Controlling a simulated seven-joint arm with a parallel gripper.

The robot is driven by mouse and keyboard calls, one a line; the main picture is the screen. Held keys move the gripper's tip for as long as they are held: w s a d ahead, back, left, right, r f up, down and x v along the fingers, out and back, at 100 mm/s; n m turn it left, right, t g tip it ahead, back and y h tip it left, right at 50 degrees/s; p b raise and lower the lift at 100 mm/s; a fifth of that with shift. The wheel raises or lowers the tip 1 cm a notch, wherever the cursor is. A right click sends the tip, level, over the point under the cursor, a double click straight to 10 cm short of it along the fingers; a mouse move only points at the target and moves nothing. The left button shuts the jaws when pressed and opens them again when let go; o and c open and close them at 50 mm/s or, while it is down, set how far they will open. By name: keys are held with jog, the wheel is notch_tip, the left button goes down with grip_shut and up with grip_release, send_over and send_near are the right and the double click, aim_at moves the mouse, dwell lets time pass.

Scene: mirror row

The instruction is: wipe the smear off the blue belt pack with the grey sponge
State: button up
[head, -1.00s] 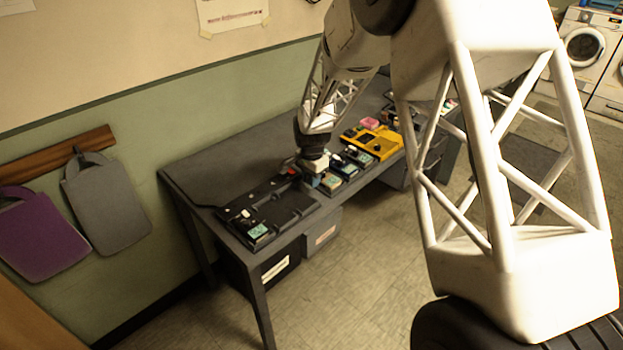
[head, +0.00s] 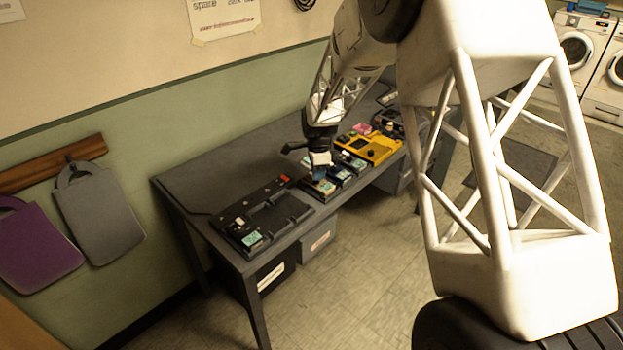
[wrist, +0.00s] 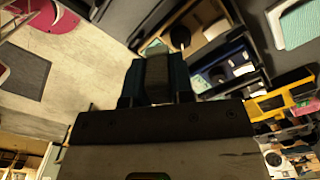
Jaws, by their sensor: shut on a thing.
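My gripper (head: 320,175) is over the near part of the row of packs on the desk. In the wrist view, my gripper (wrist: 157,78) has its dark blue fingers shut on a grey block, which looks like the grey sponge (wrist: 157,70). A blue-edged pack, seemingly the blue belt pack (wrist: 241,57), lies to the right of the fingers in the wrist view. In the head view, the small packs under and beside the gripper are too small to tell apart surely. I cannot make out the smear, nor whether the sponge touches a pack.
A black tray (head: 281,217) with raised parts lies left of the gripper. A yellow case (head: 372,148) lies to the right, with a pink item (head: 361,129) behind it. The desk (head: 225,165) is bare toward the wall. Drawers or bins stand below.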

jog(key=w+d+r+m, duration=0.4)
jog(key=d+m, duration=0.3)
jog(key=m, duration=0.4)
jog(key=shift+w, duration=0.3)
jog(key=shift+d, duration=0.1)
